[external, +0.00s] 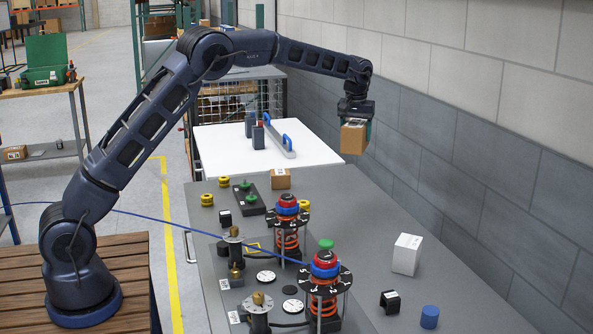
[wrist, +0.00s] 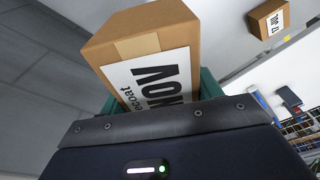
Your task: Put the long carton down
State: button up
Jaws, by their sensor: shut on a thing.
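The long carton (external: 354,138) is a brown cardboard box with a white label. My gripper (external: 356,122) is shut on it and holds it in the air over the far right part of the grey table (external: 330,185), near the wall. In the wrist view the carton (wrist: 150,50) fills the upper middle, with tape on top and dark print on its label. Green finger parts of my gripper (wrist: 155,98) show at both sides of it. The carton's underside and its height above the table cannot be told exactly.
A small brown carton (external: 280,179) stands on the table, also in the wrist view (wrist: 268,20). Two spring fixtures (external: 287,225) (external: 325,285), a white box (external: 407,254) and a blue cylinder (external: 429,317) stand nearer. The table right of the small carton looks clear. A white table (external: 225,150) adjoins behind.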

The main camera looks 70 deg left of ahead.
jog(key=s+d+m, duration=0.1)
jog(key=d+m, duration=0.1)
jog(key=d, duration=1.1)
jog(key=f, duration=2)
jog(key=shift+s+d, duration=0.1)
jog(key=shift+d, duration=0.15)
jog(key=o, duration=1.4)
jog(key=shift+f, duration=0.15)
jog(key=shift+c, duration=0.2)
